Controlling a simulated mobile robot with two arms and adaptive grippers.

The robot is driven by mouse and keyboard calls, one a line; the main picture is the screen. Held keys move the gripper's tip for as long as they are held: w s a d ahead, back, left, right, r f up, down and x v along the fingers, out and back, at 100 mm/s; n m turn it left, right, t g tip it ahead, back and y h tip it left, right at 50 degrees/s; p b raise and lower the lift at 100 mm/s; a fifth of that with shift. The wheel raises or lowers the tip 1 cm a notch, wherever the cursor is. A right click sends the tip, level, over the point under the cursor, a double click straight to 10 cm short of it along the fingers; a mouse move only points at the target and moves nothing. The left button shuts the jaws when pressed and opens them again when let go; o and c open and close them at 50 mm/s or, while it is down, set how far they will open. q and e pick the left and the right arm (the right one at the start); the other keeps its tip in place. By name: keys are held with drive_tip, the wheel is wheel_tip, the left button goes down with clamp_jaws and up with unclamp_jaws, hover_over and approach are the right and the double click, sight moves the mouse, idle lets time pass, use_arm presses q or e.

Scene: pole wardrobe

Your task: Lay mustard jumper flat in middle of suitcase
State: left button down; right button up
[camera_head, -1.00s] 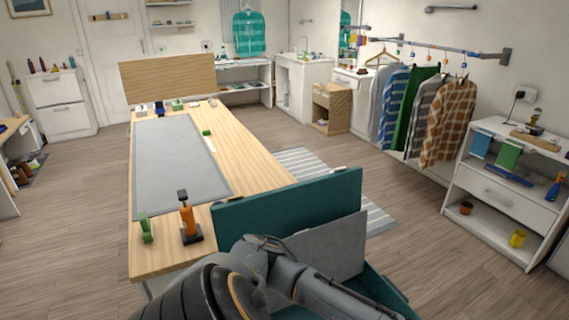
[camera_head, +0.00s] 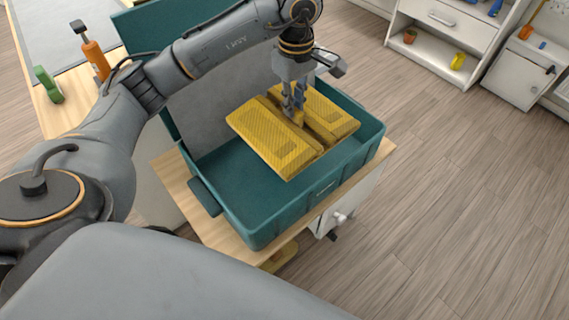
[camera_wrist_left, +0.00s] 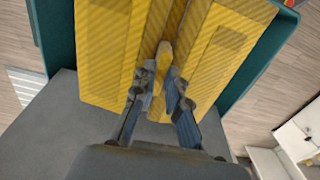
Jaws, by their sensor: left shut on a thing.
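The mustard jumper (camera_head: 275,140) is a folded yellow ribbed bundle with a raised ridge along its middle. My left gripper (camera_head: 294,112) points down from above and is shut on that ridge. The left wrist view shows both fingers (camera_wrist_left: 160,92) pinching the ridge of the jumper (camera_wrist_left: 105,50). The jumper is over the open teal suitcase (camera_head: 235,195), toward its far and right part. Its near corner overhangs bare suitcase floor. I cannot tell whether its underside touches the floor. My right gripper is not in view.
The suitcase lies on a wooden bench (camera_head: 215,237), its lid (camera_head: 140,30) raised at the back left. An orange-handled tool (camera_head: 92,55) and a green item (camera_head: 47,85) stand on the table at left. A white drawer unit (camera_head: 450,25) stands at the far right. Floor at right is clear.

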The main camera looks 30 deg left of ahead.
sight(293, 121)
use_arm(q)
wheel_tip(293, 121, down, 17)
drive_tip(key=shift+s+r+b, duration=0.1)
drive_tip(key=shift+b, duration=0.7)
drive_tip(key=shift+f, duration=0.4)
drive_tip(key=c, duration=1.4)
unclamp_jaws()
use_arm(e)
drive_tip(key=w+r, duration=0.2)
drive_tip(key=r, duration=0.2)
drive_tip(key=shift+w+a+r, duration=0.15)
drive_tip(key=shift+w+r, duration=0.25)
use_arm(q)
drive_tip(key=shift+o, duration=0.2)
wheel_tip(293, 121, up, 12)
drive_tip(key=shift+p, duration=0.55)
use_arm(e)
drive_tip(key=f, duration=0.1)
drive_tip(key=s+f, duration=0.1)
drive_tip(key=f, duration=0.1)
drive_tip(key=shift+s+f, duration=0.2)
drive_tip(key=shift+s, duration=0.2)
